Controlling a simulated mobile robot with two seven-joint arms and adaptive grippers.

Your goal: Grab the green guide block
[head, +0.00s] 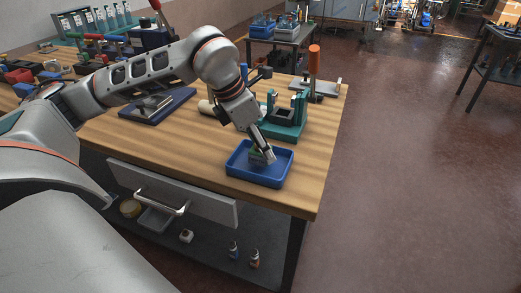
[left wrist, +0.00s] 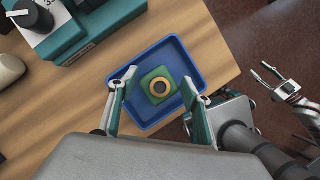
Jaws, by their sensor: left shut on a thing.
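The green guide block (left wrist: 150,97) has a brass ring on top. In the left wrist view it appears inside the outline of the blue tray (left wrist: 150,122), between my left gripper's two fingers (left wrist: 160,92). In the head view my left gripper (head: 268,158) reaches down into the blue tray (head: 245,177) at the table's front right corner, shut on the block (head: 257,153). The fingers partly hide the block there. I cannot tell whether it touches the tray floor. My right gripper (left wrist: 279,82) shows only in the left wrist view, fingers apart and empty, off the table's edge.
A teal fixture (head: 284,127) stands just behind the tray, with an orange-handled tool (head: 314,62) beyond it. A dark blue tray of metal parts (head: 157,106) lies to the left. A drawer (head: 175,192) is under the tabletop.

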